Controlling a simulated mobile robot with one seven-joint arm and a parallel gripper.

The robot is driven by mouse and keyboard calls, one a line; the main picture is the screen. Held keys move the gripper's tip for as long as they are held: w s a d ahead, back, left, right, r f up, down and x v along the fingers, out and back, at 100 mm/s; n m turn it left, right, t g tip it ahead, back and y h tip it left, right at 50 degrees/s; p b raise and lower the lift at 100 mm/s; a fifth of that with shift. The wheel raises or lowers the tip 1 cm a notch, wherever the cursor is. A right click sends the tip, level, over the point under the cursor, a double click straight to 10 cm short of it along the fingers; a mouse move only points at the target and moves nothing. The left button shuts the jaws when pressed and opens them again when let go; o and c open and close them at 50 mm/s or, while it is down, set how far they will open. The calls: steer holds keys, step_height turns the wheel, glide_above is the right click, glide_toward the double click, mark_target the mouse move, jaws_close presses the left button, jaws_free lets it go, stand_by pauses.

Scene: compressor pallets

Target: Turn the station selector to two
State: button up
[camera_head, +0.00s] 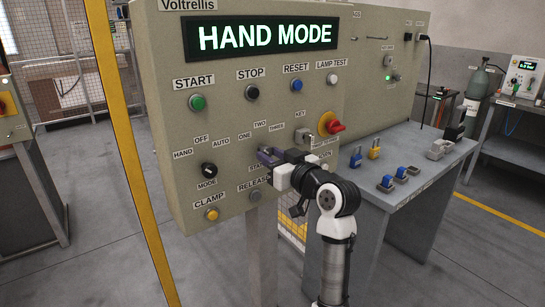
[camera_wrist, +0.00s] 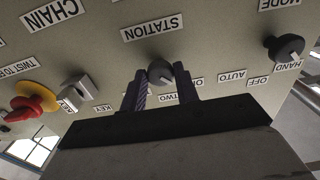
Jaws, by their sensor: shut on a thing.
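The station selector (camera_wrist: 159,71) is a dark grey round knob on the beige panel, beside the STATION label in the upside-down wrist view. My gripper (camera_wrist: 160,86) has its two purple ribbed fingers on either side of the knob, shut on it. The TWO label shows between the fingers; the ONE label is partly covered by a finger and THREE is hidden. Which label the knob points to cannot be told. In the head view my gripper (camera_head: 268,157) is at the panel below ONE, TWO and THREE and hides the knob.
The mode selector (camera_head: 209,169) stands left of my gripper. The key switch (camera_head: 303,136) and red-and-yellow twist knob (camera_head: 332,126) are close by on the right. A grey table (camera_head: 415,185) with padlocks is at right. The display (camera_head: 265,34) reads HAND MODE.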

steer(key=m+p, duration=0.1)
steer(key=m, duration=0.1)
steer(key=m+p, duration=0.2)
steer(key=shift+r+m, duration=0.2)
steer(key=shift+m, duration=0.1)
steer(key=shift+f+m+p, duration=0.1)
steer(key=shift+m+p, duration=1.6)
steer(key=shift+m, duration=0.3)
steer(key=o, duration=1)
steer(key=shift+c, duration=0.2)
steer(key=shift+s+f, duration=0.1)
steer(key=shift+s, duration=0.05)
steer(key=b+v, duration=0.3)
steer(key=v, duration=1)
steer(key=shift+s+d, duration=0.2)
steer(key=shift+s, duration=0.05)
